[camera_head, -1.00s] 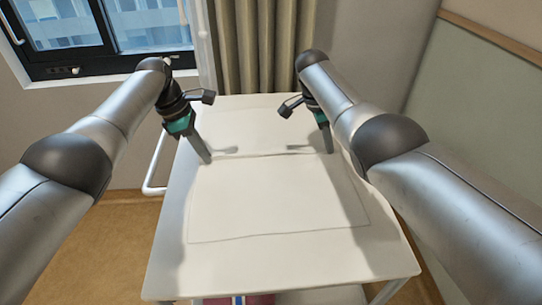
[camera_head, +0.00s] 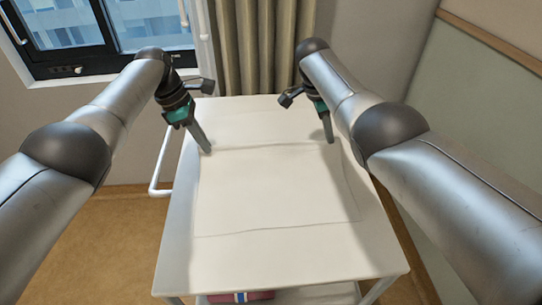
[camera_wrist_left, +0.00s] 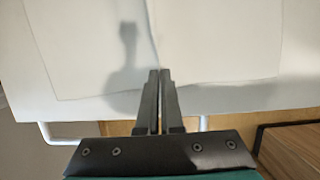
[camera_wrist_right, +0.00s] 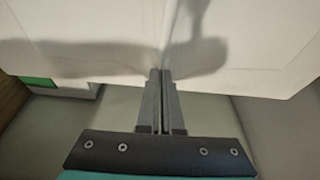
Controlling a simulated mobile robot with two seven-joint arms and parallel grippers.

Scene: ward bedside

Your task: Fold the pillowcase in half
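The white pillowcase (camera_head: 275,200) lies on the white table, its thin outline hard to see against the top. A raised crease runs across it from left to right between my two grippers. In the left wrist view, cloth (camera_wrist_left: 215,40) spreads on both sides of this crease. My left gripper (camera_head: 207,149) points down at the crease's left end, its fingers shut on the cloth there (camera_wrist_left: 160,72). My right gripper (camera_head: 330,140) is at the crease's right end, its fingers also shut on cloth (camera_wrist_right: 160,72). The cloth between the fingertips is barely visible.
The white table (camera_head: 285,270) has bare margins around the cloth. A white rail (camera_head: 155,185) runs along its left side. A curtain (camera_head: 262,50) and window stand behind, and a wall panel is to the right. A coloured item (camera_head: 240,296) shows below the table's near edge.

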